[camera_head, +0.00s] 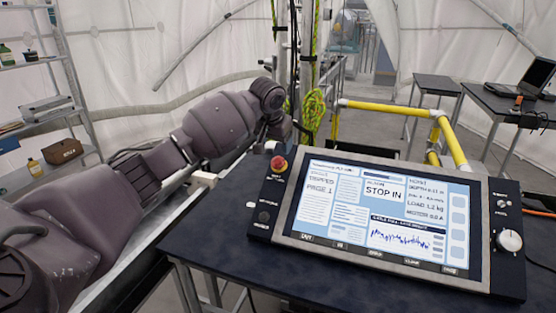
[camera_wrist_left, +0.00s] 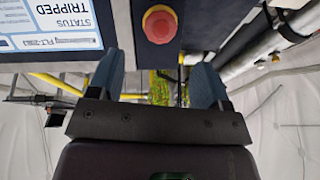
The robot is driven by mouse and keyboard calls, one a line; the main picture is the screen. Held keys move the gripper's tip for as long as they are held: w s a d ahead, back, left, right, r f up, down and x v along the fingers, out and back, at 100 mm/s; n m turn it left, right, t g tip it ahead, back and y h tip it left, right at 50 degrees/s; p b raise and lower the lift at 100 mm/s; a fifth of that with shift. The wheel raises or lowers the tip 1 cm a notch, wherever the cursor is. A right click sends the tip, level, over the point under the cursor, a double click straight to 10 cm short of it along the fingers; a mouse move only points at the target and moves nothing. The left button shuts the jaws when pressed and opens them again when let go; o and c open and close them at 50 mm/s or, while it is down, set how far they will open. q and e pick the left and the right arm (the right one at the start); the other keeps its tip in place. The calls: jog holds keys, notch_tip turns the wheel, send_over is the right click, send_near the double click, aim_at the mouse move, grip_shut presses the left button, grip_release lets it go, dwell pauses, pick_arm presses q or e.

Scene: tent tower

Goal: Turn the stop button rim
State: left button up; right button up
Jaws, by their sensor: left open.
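The stop button (camera_head: 278,163) is a red cap on a yellow rim at the top left corner of the control panel (camera_head: 257,222). It also shows in the left wrist view (camera_wrist_left: 160,25), near the top, with a thin yellow edge around the red. My left gripper (camera_head: 283,134) is just above and behind the button in the head view, partly hidden by my wrist. In the left wrist view the two blue fingers (camera_wrist_left: 157,68) are apart and empty. The button appears beyond their tips, roughly centred between them, not touched. My right gripper is not in view.
The panel's screen (camera_head: 380,212) reads STOP IN, and the panel lies on a dark table (camera_head: 215,247). A white knob (camera_head: 509,240) is at its right end. Yellow rails (camera_head: 390,108) and a green rope (camera_head: 314,110) stand behind. A laptop (camera_head: 533,80) sits on another table.

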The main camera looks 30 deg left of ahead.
aim_at(278, 160)
pick_arm(q)
jog(key=p+x, duration=0.1)
jog(key=x, duration=0.7)
jog(key=shift+w+f, duration=0.1)
jog(key=c, duration=0.9)
